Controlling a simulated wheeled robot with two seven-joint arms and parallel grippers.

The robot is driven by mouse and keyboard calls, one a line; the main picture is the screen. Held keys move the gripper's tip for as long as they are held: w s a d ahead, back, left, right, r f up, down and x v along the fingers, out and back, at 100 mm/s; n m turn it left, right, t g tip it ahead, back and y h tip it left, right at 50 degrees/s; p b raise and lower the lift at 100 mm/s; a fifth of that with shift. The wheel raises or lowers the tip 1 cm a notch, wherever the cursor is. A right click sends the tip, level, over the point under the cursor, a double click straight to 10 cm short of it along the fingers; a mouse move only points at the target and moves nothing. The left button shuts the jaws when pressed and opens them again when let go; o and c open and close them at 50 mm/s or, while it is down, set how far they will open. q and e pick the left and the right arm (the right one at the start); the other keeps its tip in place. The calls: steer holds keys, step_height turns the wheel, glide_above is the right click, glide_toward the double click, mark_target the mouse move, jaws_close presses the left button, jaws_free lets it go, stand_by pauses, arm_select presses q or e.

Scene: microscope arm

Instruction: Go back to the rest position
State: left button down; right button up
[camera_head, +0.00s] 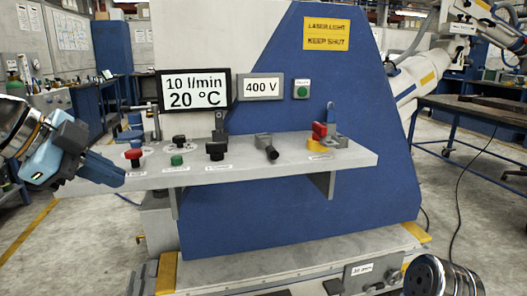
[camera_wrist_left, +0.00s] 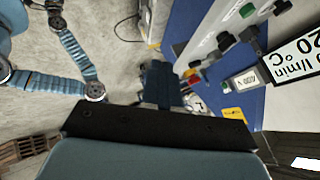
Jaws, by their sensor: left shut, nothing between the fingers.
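My left gripper (camera_head: 118,178) is at the left end of the grey shelf (camera_head: 345,156) in the head view, with its blue fingers together and empty. In the left wrist view the closed fingers (camera_wrist_left: 160,75) show at the centre, with the floor and the machine's shelf beyond them. The fingers overlap the shelf's left end in the head view; I cannot tell whether they touch it. My right gripper is not in view.
The shelf carries a red knob (camera_head: 134,156), a green knob (camera_head: 177,160), black knobs (camera_head: 216,150) and a red switch (camera_head: 320,130). A display (camera_head: 195,90) stands behind them. The blue machine panel (camera_head: 250,215) fills the middle. Open floor (camera_head: 75,235) lies at the left.

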arm_select(q)
steer(key=w+d+f+n+g+y, duration=0.1)
steer(key=w+d+f+n, duration=0.2)
steer(key=w+f, duration=0.5)
steer(key=w+d+f+n+g, duration=0.1)
steer(key=w+d+f+n, duration=0.2)
steer(key=f, duration=0.9)
step_height(320, 180, down, 20)
steer(key=w+d+f+n+g+y, duration=0.1)
steer(key=w+d+n, duration=0.1)
steer(key=d+n, duration=0.15)
steer(key=s+d+f+n+g, duration=0.1)
steer(key=s+f+n, duration=0.1)
steer(key=s+f, duration=0.5)
steer(key=s+d+f+n+g, duration=0.1)
steer(key=s+f+n, duration=0.2)
steer(key=f, duration=0.8)
steer(key=s+d+f+n, duration=0.1)
steer(key=s+f+n, duration=0.1)
steer(key=s+f, duration=0.2)
steer(key=s+d+f+n+g, duration=0.1)
steer(key=s+f, duration=0.3)
steer(key=s, duration=0.5)
steer(key=shift+s+f+n, duration=0.3)
steer(key=shift+n, duration=0.35)
